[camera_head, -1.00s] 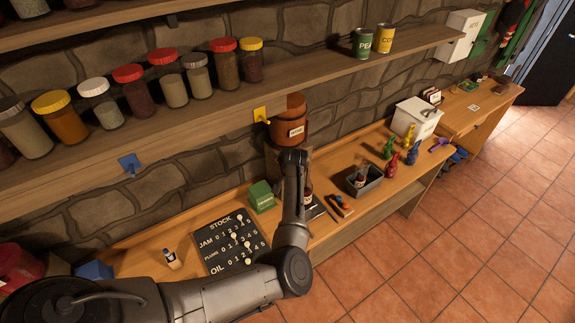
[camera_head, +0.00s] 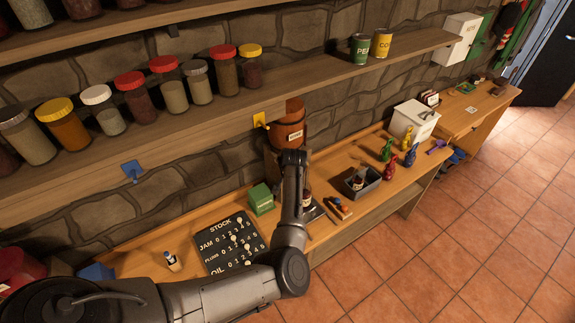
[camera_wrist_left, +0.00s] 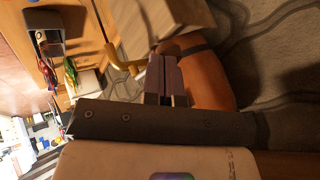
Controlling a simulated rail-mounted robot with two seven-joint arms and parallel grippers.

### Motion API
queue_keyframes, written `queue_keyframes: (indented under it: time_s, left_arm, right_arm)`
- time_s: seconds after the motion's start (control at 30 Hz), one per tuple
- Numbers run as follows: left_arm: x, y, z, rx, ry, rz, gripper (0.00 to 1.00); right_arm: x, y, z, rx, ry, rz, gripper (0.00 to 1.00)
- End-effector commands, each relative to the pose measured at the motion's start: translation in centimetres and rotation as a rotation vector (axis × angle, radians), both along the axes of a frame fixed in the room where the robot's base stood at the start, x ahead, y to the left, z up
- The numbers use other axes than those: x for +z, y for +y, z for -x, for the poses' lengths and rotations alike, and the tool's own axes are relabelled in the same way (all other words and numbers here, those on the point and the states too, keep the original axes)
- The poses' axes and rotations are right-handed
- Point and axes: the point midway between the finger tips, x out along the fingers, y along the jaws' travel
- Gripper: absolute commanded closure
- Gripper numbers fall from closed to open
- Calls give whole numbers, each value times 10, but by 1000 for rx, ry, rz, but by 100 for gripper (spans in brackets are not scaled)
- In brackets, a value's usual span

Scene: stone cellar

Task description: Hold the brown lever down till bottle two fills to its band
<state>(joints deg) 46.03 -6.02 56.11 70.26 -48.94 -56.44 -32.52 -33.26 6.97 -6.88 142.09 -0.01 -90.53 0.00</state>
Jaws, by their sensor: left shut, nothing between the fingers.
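A brown keg (camera_head: 290,134) with a pale label stands against the wall under the shelf. My left gripper (camera_head: 294,157) is in front of its lower part, mostly hidden by my own wrist. In the left wrist view the shut, empty fingers (camera_wrist_left: 165,82) point at the orange-brown keg (camera_wrist_left: 205,80), with a brass spout (camera_wrist_left: 120,60) beside them. I cannot make out the brown lever, or whether the fingers touch it. A dark bottle (camera_head: 307,197) stands just right of my forearm, partly hidden; its number, band and fill level cannot be read. My right gripper is out of view.
A grey tray (camera_head: 376,190) holding a bottle and several coloured figures (camera_head: 387,150) are to the right. A green box (camera_head: 261,198), a stock board (camera_head: 222,236) and a small bottle (camera_head: 172,261) are to the left. The shelf (camera_head: 215,118) with jars hangs above.

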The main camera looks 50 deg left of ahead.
Motion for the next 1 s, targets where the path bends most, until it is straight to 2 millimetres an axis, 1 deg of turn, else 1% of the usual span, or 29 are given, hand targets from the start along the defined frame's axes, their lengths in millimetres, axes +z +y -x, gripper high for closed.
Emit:
queue_keyframes:
  time_s: [0.23,0.37,0.47,0.67,0.73,1.0]
  left_arm:
    - [-1,0,1,1,2,1,100]
    - [4,-4,1,0,2,2,100]
    - [11,-11,1,-1,3,1,100]
    - [29,-32,4,-1,3,1,100]
    - [31,-41,4,0,-2,-1,100]
    - [73,-70,12,1,-3,-1,100]
  right_arm:
    - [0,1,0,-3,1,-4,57]
    - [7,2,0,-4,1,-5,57]
    - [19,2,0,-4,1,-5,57]
    - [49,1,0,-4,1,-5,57]
    - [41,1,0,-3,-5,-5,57]
    - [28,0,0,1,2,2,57]
